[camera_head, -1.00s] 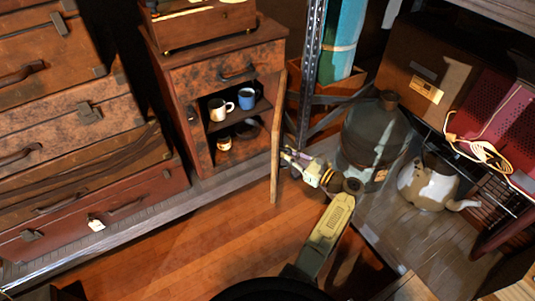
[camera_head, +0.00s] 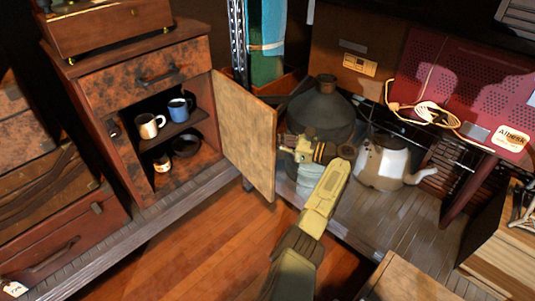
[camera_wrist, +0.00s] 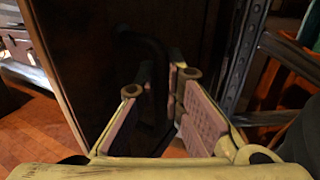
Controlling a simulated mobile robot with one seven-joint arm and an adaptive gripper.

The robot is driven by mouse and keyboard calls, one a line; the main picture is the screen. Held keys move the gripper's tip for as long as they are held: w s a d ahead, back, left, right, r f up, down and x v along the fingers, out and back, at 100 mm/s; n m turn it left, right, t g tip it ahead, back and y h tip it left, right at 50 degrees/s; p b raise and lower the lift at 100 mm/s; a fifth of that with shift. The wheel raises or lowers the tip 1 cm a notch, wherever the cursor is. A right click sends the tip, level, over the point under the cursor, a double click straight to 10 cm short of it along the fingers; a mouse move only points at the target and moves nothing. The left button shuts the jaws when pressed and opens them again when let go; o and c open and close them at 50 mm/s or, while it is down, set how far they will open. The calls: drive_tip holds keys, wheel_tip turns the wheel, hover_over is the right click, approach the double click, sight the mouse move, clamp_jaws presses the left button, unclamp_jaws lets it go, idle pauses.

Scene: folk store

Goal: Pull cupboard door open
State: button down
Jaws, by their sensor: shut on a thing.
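The small rusty-brown cupboard (camera_head: 200,62) stands left of centre in the head view. Its door (camera_head: 248,135) is swung wide open on the right-hand side, with its pale inner face showing. My gripper (camera_head: 287,146) is at the outer side of the door, near its free edge. In the wrist view the door's dark outer face (camera_wrist: 80,50) fills the left and middle. My gripper's two fingers (camera_wrist: 163,88) are close together there, shut on the dark door handle (camera_wrist: 150,46), which is partly hidden and in shadow.
A white mug (camera_head: 148,126), a blue mug (camera_head: 177,110) and small items stand inside the cupboard. A large jug (camera_head: 322,108) and a kettle (camera_head: 382,163) stand close right of my gripper. A metal post (camera_head: 237,40) rises behind the door. Wooden floor (camera_head: 205,245) lies clear in front.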

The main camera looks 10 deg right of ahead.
drive_tip(key=shift+w+d+f+n+g+y+b, duration=0.1)
drive_tip(key=shift+w+d+n+g+y+b, duration=0.1)
drive_tip(key=shift+w+d+g+b, duration=0.3)
drive_tip(key=shift+w+d+f+n+y+b, duration=0.1)
drive_tip(key=shift+d+y+b, duration=0.15)
drive_tip(key=shift+b, duration=0.45)
drive_tip(key=shift+r, duration=0.15)
drive_tip(key=c, duration=1.7)
unclamp_jaws()
drive_tip(key=shift+d, duration=0.1)
drive_tip(key=v, duration=0.7)
drive_tip(key=shift+s+d, duration=0.1)
drive_tip(key=shift+d, duration=0.05)
